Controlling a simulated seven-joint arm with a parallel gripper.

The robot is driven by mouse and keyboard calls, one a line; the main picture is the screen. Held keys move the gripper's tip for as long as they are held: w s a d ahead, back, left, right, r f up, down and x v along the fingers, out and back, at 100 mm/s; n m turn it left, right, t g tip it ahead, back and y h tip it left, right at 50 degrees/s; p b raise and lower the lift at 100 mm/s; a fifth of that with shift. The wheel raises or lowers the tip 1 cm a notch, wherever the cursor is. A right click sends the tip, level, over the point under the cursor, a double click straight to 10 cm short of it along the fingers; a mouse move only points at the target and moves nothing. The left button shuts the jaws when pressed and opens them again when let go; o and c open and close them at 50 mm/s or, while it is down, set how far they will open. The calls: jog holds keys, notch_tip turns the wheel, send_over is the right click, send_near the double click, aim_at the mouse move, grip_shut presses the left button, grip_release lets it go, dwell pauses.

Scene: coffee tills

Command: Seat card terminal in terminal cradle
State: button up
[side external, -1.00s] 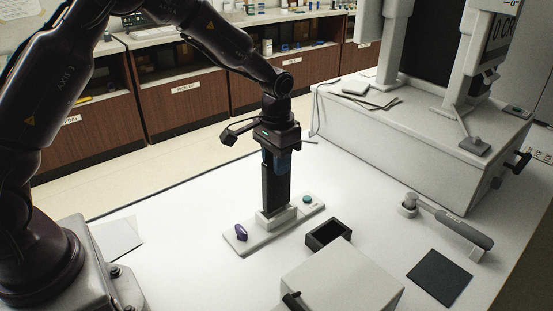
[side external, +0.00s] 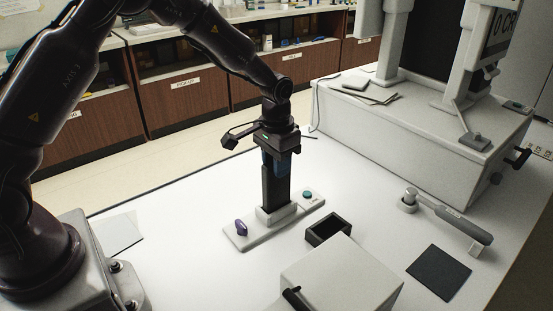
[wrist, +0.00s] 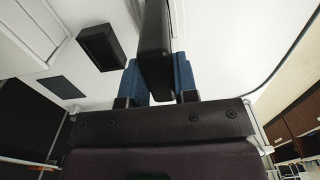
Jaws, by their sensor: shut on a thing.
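The card terminal (side external: 276,188) is a tall dark slab standing upright. Its lower end is at the pale terminal cradle (side external: 276,216), inside the cradle's outline; whether it is fully down cannot be told. The cradle stands on a light base plate (side external: 240,236). My gripper (side external: 277,160) is above the cradle, shut on the upper part of the terminal. In the wrist view the terminal (wrist: 155,45) sits between the blue fingers of my gripper (wrist: 158,84). The cradle is not clearly visible there.
To the right are an open black box (side external: 328,229), a pale box (side external: 342,279), a dark pad (side external: 438,274) and a grey handled tool (side external: 455,221). The table's left is mostly clear.

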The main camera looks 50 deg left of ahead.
jog(key=shift+f, duration=0.9)
jog(key=o, duration=1)
notch_tip(320, 180, up, 13)
jog(key=s+r+t, duration=0.2)
jog(key=s+r, duration=0.3)
jog(key=s, duration=0.7)
jog(key=s+r+t, duration=0.3)
jog(key=s+r, duration=0.2)
jog(key=s, duration=0.8)
jog(key=shift+s+d+r+t, duration=0.15)
jog(key=shift+s+d+t, duration=0.05)
jog(key=shift+d+t, duration=0.1)
